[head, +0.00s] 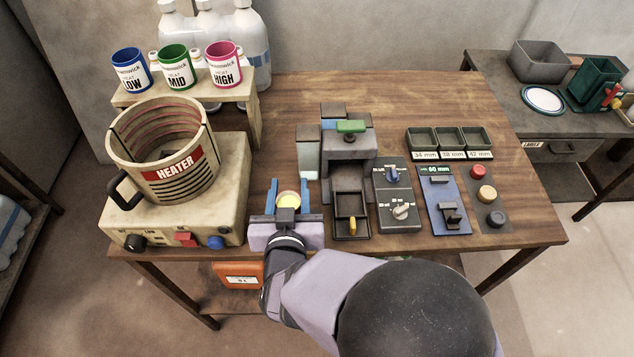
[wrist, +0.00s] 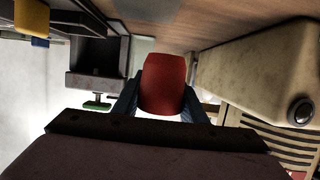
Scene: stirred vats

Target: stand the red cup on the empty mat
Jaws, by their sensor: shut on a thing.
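My gripper (head: 288,197) is shut on the red cup, its blue fingers on either side of it, in front of the heater's right side. The red cup (wrist: 163,84) fills the middle of the wrist view, between the fingers. In the head view the cup shows from above, with yellow inside its rim (head: 288,201); the gripper hides much of its body. I cannot tell whether its base touches the table. A pale grey flat patch (head: 308,161) lies beside the grey press; I cannot tell whether it is the empty mat.
The heater (head: 175,200) stands close at the left. The grey press (head: 348,150) with its small tray (head: 351,226) stands to the right, then switch panels (head: 398,205). Labelled blue, green and pink cups (head: 175,68) stand on a shelf behind. Bare tabletop lies behind the gripper.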

